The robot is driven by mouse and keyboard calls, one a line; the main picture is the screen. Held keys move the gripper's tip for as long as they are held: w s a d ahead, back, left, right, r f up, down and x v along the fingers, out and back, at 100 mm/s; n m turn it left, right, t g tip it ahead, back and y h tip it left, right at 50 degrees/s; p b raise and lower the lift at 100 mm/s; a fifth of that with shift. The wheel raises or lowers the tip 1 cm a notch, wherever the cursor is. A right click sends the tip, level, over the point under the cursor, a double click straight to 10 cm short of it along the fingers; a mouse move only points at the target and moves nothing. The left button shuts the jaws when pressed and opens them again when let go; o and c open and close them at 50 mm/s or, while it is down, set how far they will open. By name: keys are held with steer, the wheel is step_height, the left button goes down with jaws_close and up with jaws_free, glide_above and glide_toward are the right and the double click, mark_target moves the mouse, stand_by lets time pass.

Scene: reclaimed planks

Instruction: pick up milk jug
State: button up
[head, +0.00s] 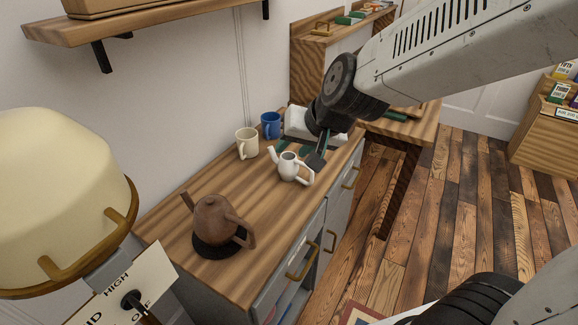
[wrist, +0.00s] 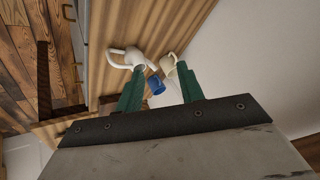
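The milk jug appears to be the small white pot (head: 289,167) with a spout and a handle, upright on the wooden counter. It also shows in the wrist view (wrist: 134,57), beyond the left finger. My gripper (head: 303,152) is over the counter just behind and above the jug in the head view. In the wrist view its two green fingers (wrist: 160,70) are spread apart with nothing held between them. The jug looks apart from the fingers, but the exact gap cannot be told.
A cream mug (head: 247,143) and a blue mug (head: 270,125) stand near the wall, left of my gripper. A brown teapot (head: 215,221) sits on a dark round mat (head: 203,247) nearer the front of the counter (head: 170,222). A wall shelf (head: 135,27) hangs above.

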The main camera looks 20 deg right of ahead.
steer(key=w+a+f+m+t+h, duration=0.1)
steer(key=w+a+f+m+t, duration=0.1)
steer(key=w+f, duration=0.4)
steer(key=m+t+h, duration=0.1)
steer(key=m+h, duration=0.4)
steer(key=h, duration=0.6)
glide_toward(311, 176)
steer(key=x, duration=0.3)
steer(key=shift+f, duration=0.1)
steer(key=shift+d+f+h, duration=0.1)
steer(key=shift+d+h, duration=0.15)
steer(key=shift+h, duration=0.05)
steer(key=shift+w+d+f, duration=0.15)
steer(key=shift+w+d, duration=0.05)
steer(key=shift+d, duration=0.1)
steer(key=x, duration=0.6)
steer(key=shift+w+f, duration=0.25)
steer(key=shift+w, duration=0.2)
jaws_close()
